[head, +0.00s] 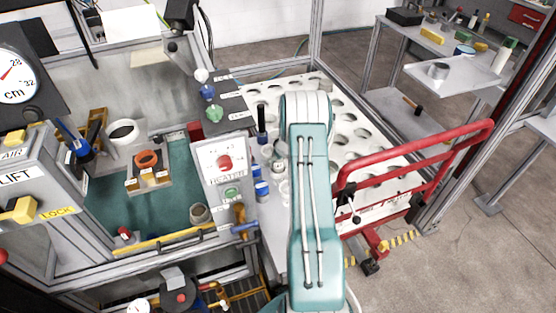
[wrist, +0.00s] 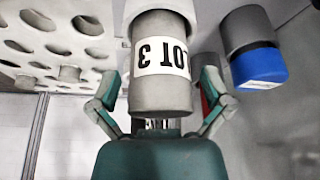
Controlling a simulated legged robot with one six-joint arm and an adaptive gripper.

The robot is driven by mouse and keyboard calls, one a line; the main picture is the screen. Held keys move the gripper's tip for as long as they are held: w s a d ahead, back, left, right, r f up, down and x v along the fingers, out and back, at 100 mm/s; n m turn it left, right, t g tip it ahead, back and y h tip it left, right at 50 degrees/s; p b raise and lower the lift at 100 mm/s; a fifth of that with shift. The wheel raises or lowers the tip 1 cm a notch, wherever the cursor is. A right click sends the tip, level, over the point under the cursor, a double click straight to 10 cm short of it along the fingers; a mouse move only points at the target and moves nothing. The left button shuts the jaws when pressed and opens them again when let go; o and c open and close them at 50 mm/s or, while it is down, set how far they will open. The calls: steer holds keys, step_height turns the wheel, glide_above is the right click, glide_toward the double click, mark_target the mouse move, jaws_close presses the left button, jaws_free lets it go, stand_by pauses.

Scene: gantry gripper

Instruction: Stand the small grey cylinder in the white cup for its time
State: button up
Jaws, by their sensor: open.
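The small grey cylinder (wrist: 162,95), with a white label reading LOT 3 upside down, is in the middle of the wrist view. One end of it meets a round white rim (wrist: 163,7) at the top edge, which looks like the white cup; most of that is out of frame. My gripper (wrist: 160,100) is open, with one finger on each side of the cylinder and a visible gap to each. In the head view, my teal arm hides the gripper, and I cannot clearly pick out the cylinder there.
A grey cylinder with a blue cap (wrist: 257,68) stands close beside the right finger. A perforated white board (head: 350,135) lies behind my arm, with a red rail (head: 420,150) to its right. The heater box (head: 225,165) stands left of my arm.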

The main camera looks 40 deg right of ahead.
steer(key=shift+r, duration=0.1)
steer(key=v, duration=1.2)
